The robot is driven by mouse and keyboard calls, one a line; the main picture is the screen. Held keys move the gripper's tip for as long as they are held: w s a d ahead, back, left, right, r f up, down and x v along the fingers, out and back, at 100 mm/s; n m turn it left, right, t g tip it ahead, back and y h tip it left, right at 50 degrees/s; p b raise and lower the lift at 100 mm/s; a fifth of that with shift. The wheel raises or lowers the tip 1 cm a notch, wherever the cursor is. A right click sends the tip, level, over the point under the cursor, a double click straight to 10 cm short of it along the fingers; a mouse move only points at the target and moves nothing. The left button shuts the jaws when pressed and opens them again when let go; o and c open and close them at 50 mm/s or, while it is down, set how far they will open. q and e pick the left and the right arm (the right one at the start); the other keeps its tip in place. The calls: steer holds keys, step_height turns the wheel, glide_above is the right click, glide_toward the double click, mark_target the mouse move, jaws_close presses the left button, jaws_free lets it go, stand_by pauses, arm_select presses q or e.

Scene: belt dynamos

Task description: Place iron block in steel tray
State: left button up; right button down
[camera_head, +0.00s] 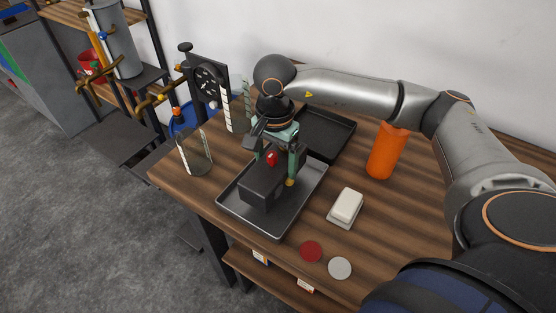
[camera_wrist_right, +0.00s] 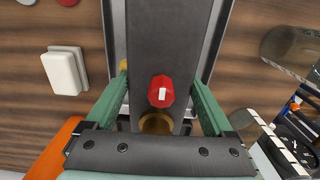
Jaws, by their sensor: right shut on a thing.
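The iron block (camera_head: 262,188) is a long dark block with a red knob (camera_head: 271,158) on top. It is within the outline of the shallow steel tray (camera_head: 282,223) in the head view; whether it rests on the tray floor or hangs just above it I cannot tell. My right gripper (camera_head: 272,169) points down with its green fingers on both sides of the block and is shut on it. In the right wrist view the block (camera_wrist_right: 165,40) runs between the fingers (camera_wrist_right: 161,85), and the tray's rim shows on both sides. My left gripper is out of view.
A dark tray (camera_head: 327,133) lies behind. Red (camera_head: 311,251) and pale (camera_head: 340,268) discs lie near the front edge. A glass beaker (camera_head: 195,153) stands left of the tray.

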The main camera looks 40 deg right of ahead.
mark_target(275, 172)
steer(key=f, duration=0.3)
steer(key=shift+w+p, duration=0.2)
steer(key=shift+p, duration=0.2)
steer(key=shift+f, duration=0.1)
steer(key=shift+f, duration=0.15)
jaws_free()
steer(key=shift+r, duration=0.2)
step_height(275, 172, up, 12)
steer(key=shift+f+b, duration=0.1)
steer(key=shift+b, duration=0.55)
